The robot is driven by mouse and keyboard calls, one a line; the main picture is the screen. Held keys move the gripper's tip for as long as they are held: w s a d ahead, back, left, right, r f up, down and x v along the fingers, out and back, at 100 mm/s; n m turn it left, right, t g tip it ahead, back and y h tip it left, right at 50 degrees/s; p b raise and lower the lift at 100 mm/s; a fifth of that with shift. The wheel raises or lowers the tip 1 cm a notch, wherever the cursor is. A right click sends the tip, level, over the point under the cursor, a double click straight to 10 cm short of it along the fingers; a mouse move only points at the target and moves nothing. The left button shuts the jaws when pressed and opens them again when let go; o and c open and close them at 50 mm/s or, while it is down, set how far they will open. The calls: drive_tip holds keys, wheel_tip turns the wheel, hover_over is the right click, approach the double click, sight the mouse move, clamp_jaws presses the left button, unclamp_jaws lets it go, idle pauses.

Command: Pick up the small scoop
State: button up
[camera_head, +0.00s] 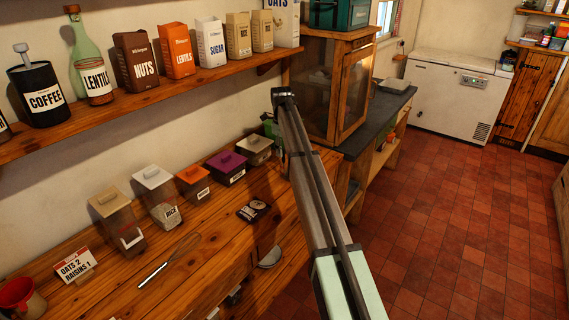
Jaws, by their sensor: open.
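I cannot pick out the small scoop with certainty. A pale rounded metal piece (270,257) shows at the front edge of the wooden counter (215,250), left of my arm; I cannot tell whether it is a scoop or a fitting. A red cup-like vessel (17,292) stands at the lower left corner, partly cut off. My arm rises from the bottom right to the middle of the view. My gripper's fingers do not show.
Lidded canisters (158,195) line the counter's back. A whisk (170,260), a label card (76,265) and a dark packet (254,211) lie or stand in front. A shelf (150,104) with jars and boxes hangs above. A glass-door cabinet (354,90) stands behind my arm. The tiled floor at right is clear.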

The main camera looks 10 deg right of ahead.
sight(284, 162)
drive_tip(key=shift+w+d+f+p, duration=0.15)
drive_tip(key=shift+f+p, duration=0.9)
drive_tip(key=shift+f, duration=1.25)
clamp_jaws()
drive_tip(key=shift+r, duration=0.1)
